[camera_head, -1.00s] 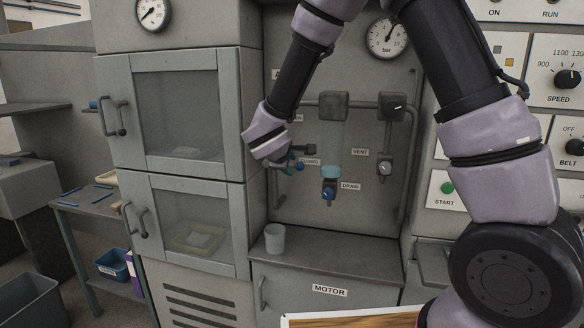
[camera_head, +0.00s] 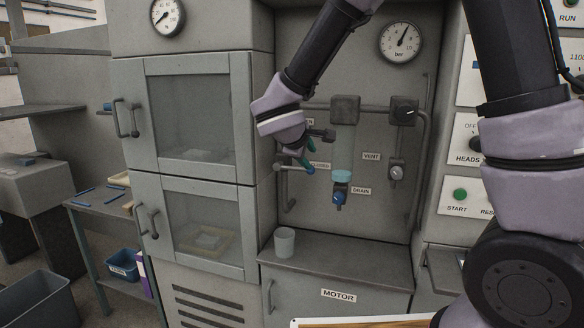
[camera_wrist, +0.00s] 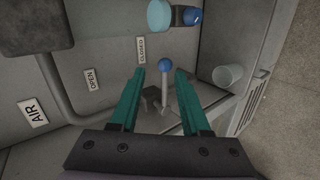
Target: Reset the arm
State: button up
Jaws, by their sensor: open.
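My gripper (camera_head: 306,160) is in front of the grey panel, at the pipework left of the clear sight tube. In the wrist view my gripper (camera_wrist: 160,80) shows two green fingers standing apart. A lever with a blue ball knob (camera_wrist: 166,65) shows between the fingers, with space on both sides of it. The knob lies close to the "CLOSED" label (camera_wrist: 141,50), and the "OPEN" label (camera_wrist: 92,80) is farther left. In the head view the lever is mostly hidden by my gripper.
A light cup (camera_head: 284,242) stands on the grey ledge (camera_head: 340,256) below the panel. A blue drain valve (camera_head: 338,198) sits under the sight tube (camera_head: 342,150). Two glass-doored cabinets (camera_head: 150,120) stand to the left. A vent valve (camera_head: 396,172) is on the right.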

jog(key=s+d+r+m+g, duration=0.2)
jog(key=s+d+r+m, duration=0.15)
jog(key=d, duration=0.55)
jog(key=s+d+r+m+g, duration=0.3)
jog(key=s+d+m, duration=0.2)
jog(key=d, duration=0.3)
jog(key=s+d+r+m+t+y, duration=0.2)
jog(key=s+r+m+y, duration=0.4)
jog(key=s, duration=0.4)
jog(key=shift+s+d+r+m, duration=0.4)
jog(key=shift+r+m, duration=0.15)
jog(key=shift+m, duration=0.7)
